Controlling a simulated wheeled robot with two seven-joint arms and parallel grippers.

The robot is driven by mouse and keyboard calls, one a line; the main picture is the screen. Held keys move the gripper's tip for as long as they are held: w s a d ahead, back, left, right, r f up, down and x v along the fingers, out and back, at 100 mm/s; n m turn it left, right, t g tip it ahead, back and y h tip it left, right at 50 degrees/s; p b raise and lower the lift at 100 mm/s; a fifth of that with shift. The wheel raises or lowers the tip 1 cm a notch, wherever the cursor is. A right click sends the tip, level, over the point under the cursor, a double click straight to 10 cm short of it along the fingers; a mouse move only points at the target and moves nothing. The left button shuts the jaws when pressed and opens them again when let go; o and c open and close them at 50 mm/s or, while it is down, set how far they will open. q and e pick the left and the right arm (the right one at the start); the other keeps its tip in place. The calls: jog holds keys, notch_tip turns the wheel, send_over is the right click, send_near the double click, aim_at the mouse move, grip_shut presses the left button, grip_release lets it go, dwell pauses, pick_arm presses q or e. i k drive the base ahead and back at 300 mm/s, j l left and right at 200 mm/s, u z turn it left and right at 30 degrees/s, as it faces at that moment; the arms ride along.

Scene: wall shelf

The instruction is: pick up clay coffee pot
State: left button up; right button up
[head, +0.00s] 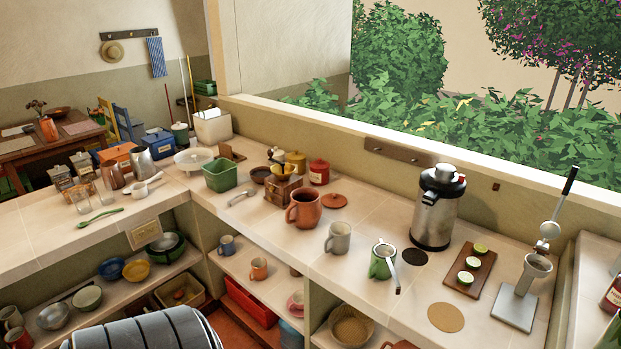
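A reddish-brown clay pot (308,208) stands upright on the tiled counter, near the middle of the head view. It is open at the top, and its loop handle faces the front left. A flat clay lid (335,201) with a small knob lies on the counter just to its right, apart from it. Neither of my grippers shows in the head view, so I cannot see whether they are open or shut.
A coffee grinder (283,188) and a red canister (319,172) stand close behind the pot. A grey mug (338,238) and green mug (379,262) stand to its front right. A steel dispenser (438,212) stands further right. Shelves with dishes lie below the counter.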

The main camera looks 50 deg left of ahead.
aim_at(304, 211)
jog(key=u, duration=1.75)
